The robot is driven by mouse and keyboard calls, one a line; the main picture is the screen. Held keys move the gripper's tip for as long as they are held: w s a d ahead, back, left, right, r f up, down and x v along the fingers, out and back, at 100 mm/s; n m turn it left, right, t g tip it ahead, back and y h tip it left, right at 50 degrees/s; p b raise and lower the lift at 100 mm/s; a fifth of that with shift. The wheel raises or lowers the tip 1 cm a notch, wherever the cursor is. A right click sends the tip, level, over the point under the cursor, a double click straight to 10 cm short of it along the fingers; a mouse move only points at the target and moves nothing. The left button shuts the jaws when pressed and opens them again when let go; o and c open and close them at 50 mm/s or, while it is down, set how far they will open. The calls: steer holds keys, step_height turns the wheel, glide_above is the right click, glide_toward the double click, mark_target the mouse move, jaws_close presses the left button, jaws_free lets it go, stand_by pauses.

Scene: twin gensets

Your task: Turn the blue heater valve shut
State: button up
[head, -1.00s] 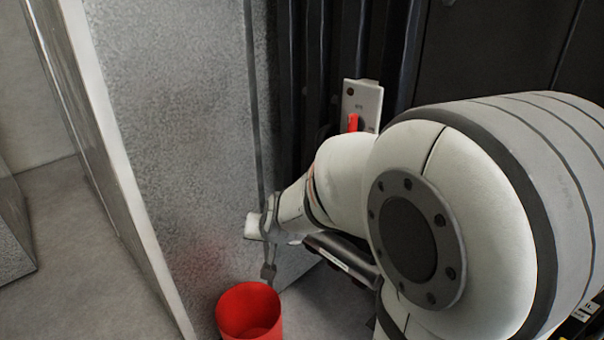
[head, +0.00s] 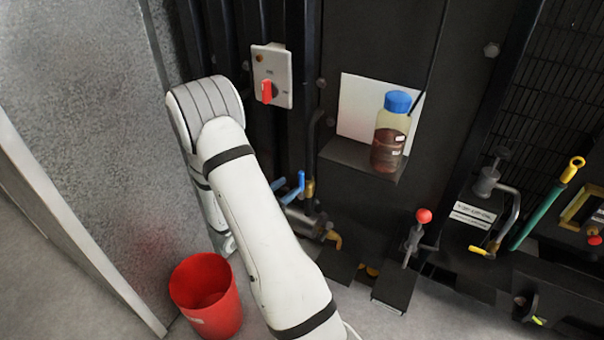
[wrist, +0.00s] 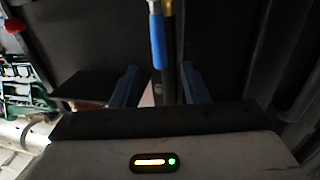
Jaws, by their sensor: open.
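The blue heater valve handle (head: 300,181) shows in the head view beside a brass fitting, low on the dark panel just right of my arm. In the wrist view the blue handle (wrist: 157,40) hangs from the top of the picture, with its lower end in line with the space between my fingers. My gripper (wrist: 159,70) is open, with one dark blue finger on each side. I see no contact with the handle; the depth between them is unclear. In the head view my arm hides most of the gripper; a small blue piece left of the handle may be a fingertip.
A red bucket (head: 207,298) stands on the floor left of my arm. A switch box (head: 272,75) with a red knob is above the valve. A bottle with a blue cap (head: 390,132) stands on a shelf to the right. A red-knobbed valve (head: 423,217) is lower right.

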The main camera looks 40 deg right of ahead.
mark_target(301, 176)
steer(key=d+p, duration=0.1)
steer(key=d, duration=0.2)
steer(key=w+d, duration=0.1)
steer(key=d, duration=0.2)
steer(key=shift+w+d+p, duration=0.2)
steer(key=shift+d+p, duration=0.2)
steer(key=shift+c, duration=0.4)
jaws_close()
